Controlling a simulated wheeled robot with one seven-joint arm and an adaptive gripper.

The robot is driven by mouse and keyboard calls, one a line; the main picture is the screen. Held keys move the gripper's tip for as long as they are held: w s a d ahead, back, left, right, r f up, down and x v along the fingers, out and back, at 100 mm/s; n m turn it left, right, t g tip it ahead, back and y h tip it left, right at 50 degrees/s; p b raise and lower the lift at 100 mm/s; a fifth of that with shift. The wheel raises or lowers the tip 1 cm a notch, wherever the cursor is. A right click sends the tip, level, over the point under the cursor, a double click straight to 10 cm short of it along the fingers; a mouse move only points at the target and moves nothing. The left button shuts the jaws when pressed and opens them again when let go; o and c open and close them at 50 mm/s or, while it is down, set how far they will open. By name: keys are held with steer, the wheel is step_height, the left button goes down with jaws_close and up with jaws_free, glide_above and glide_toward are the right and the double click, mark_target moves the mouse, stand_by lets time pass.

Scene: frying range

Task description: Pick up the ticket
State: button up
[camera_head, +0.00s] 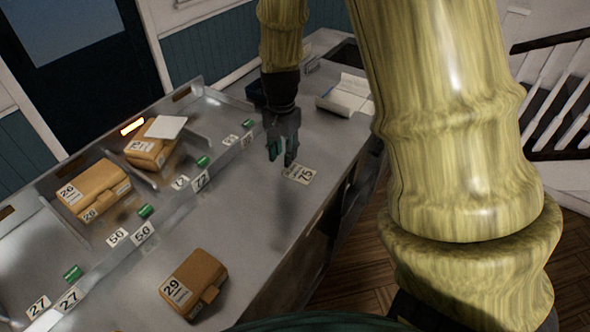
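A small white card printed 75 (299,174), which looks like the ticket, lies flat on the grey counter (235,215). My gripper (281,160) points down just to the left of the card and above the counter. Its two dark fingers are apart, with green showing on or between them. I see nothing clearly held. The gripper does not appear to touch the card.
A divided tray (100,255) with number labels and green cylinders runs along the left. Brown packages sit in it, one (152,150) with a blank white slip (166,127) on top. Package 29 (193,284) lies on the front counter. An open book (347,95) lies behind.

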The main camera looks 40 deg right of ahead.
mark_target(299, 171)
steer(key=shift+f+p, duration=1.1)
steer(key=shift+f, duration=1.55)
steer(key=shift+c, duration=0.4)
jaws_close()
